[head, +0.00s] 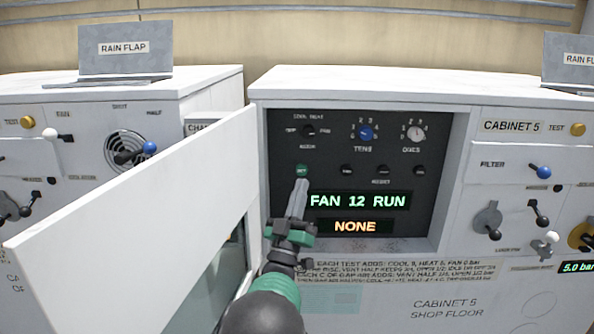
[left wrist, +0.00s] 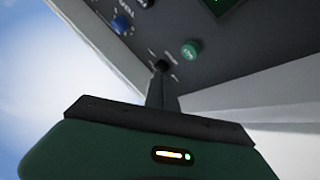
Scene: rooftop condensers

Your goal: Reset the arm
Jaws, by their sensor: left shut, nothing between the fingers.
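My left arm reaches up from the bottom of the head view, with its left gripper (head: 299,190) in front of the dark control panel (head: 440,145) of cabinet 5. The gripper is shut and empty. Its tip is just below the green button (head: 302,170) in the head view. In the left wrist view, the shut fingers (left wrist: 162,75) point at the panel, and the green button (left wrist: 190,49) is to their right. I cannot tell whether the tip touches the panel. The displays read "FAN 12 RUN" (head: 358,201) and "NONE" (head: 355,227). My right gripper is not in view.
An open white door (head: 140,215) stands close to the left of my arm. A blue tens knob (head: 366,133) and a grey ones knob (head: 413,133) are on the panel. Levers such as the blue-knobbed filter lever (head: 543,172) stick out at right. Another cabinet (head: 80,170) stands at left.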

